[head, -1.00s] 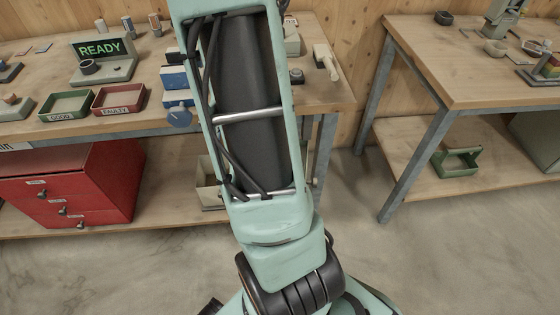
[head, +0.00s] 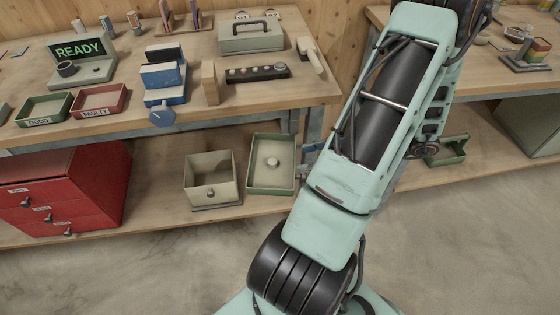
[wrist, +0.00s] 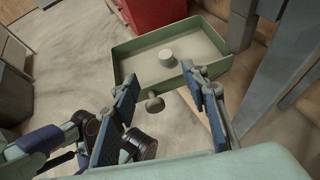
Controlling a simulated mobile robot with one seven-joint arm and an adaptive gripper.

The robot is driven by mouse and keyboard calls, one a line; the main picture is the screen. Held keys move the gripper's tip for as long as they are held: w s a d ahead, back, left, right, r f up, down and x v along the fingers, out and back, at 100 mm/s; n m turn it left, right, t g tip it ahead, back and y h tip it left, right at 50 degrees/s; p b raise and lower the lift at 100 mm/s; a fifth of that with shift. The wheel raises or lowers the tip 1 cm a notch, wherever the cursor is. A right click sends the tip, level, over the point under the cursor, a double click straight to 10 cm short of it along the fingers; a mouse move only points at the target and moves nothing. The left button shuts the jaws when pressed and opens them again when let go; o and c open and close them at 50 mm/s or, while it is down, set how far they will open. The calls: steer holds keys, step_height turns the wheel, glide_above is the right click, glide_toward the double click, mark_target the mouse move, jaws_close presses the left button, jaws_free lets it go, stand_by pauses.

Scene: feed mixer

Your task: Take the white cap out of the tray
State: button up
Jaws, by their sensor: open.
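In the head view, a pale green tray (head: 254,183) sits on the lower shelf with a small round whitish cap (head: 273,162) inside. In the wrist view, a pale green tray (wrist: 120,62) holds a whitish round cap (wrist: 167,58); I cannot tell for certain that it is the same tray. My gripper (wrist: 165,78) is open and empty, its blue-padded fingers spread on the near side of the tray. The cap lies beyond the fingertips, apart from them. A round knob (wrist: 154,103) shows between the fingers by the tray's near wall.
A beige open box (head: 210,172) stands left of the tray under the bench top (head: 215,105). A red drawer cabinet (head: 65,185) is farther left. Bench legs (wrist: 282,50) stand right of the tray in the wrist view. Open floor (wrist: 65,60) lies to its left.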

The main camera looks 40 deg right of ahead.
mark_target(273, 161)
steer(key=x, duration=0.5)
steer(key=shift+w+f+b, duration=0.15)
steer(key=shift+b, duration=0.15)
steer(key=shift+w+d+b+x, duration=0.1)
steer(key=shift+b+x, duration=0.05)
steer(key=shift+x, duration=0.75)
steer(key=shift+w+d+b+x, duration=0.1)
steer(key=shift+d+x, duration=0.05)
steer(key=shift+x, duration=0.75)
steer(key=shift+w+d+b+x, duration=0.1)
steer(key=shift+b+x, duration=0.05)
steer(key=shift+x, duration=0.75)
steer(key=shift+c, duration=0.3)
steer(key=c, duration=0.7)
